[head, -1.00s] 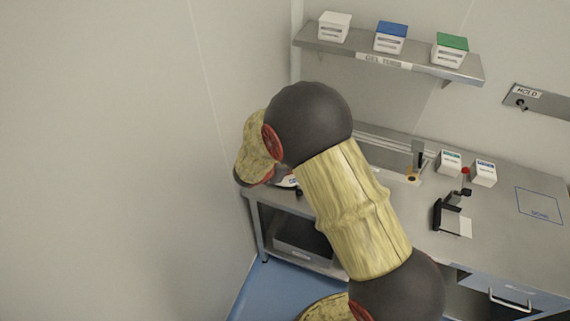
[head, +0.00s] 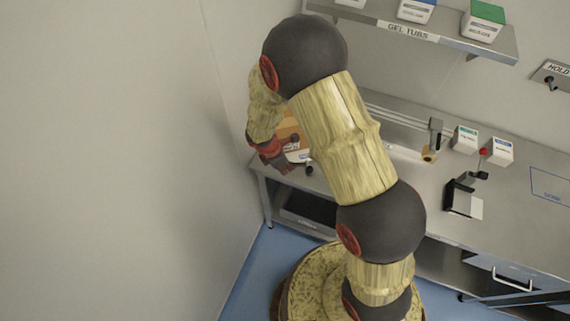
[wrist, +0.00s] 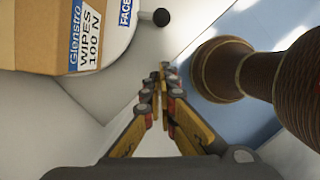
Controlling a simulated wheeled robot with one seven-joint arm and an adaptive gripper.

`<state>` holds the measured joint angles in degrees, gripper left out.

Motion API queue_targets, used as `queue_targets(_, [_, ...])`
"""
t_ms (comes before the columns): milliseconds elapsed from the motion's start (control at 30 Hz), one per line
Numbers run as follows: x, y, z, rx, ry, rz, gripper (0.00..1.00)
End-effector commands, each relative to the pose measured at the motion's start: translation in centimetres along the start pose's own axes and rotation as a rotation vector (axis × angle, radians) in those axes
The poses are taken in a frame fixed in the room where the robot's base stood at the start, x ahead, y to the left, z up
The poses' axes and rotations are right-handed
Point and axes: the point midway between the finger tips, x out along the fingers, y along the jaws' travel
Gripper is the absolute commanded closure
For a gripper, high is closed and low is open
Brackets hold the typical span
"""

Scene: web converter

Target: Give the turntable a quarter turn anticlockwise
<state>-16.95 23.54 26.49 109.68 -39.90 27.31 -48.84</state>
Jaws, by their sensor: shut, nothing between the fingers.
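The turntable is a pale round disc with a label reading FACE, at the upper left of the wrist view (wrist: 118,38). A dark round knob (wrist: 161,17) stands at its rim. A brown carton (wrist: 35,35) labelled Glenstro WIPES 100 N sits on the disc. In the head view the turntable (head: 301,156) is at the bench's left end, partly hidden by my arm, with the knob (head: 309,169) at its right. My gripper (wrist: 163,78) is shut and empty, apart from the disc and knob in the wrist view. It appears beside the turntable in the head view.
A shelf of gel tubs (head: 410,30) hangs above. A plain wall (head: 100,150) is close on the left. Blue floor (head: 250,265) lies below.

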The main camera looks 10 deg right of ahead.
Motion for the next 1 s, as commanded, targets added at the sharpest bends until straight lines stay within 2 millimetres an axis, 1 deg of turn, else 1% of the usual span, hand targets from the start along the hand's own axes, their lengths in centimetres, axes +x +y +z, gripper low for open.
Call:
queue_targets(33, [1.2,-0.2,0.0,0.001,0.000,-0.005,1.00])
queue_targets(200, [4.6,-0.2,0.0,0.000,0.000,-0.004,1.00])
queue_targets(267, [5.6,-0.1,0.0,0.000,0.000,-0.003,1.00])
queue_targets(300, [5.7,0.0,0.7,0.005,0.000,-0.002,1.00])
queue_targets(400, [6.3,-0.1,2.0,0.005,0.000,-0.001,1.00])
queue_targets(533, [6.9,-0.1,3.1,0.002,0.000,-0.002,1.00])
queue_targets(700, [7.1,-0.1,3.5,0.001,0.000,-0.001,1.00])
queue_targets(1000, [7.1,-0.1,3.5,0.000,0.000,0.000,1.00])
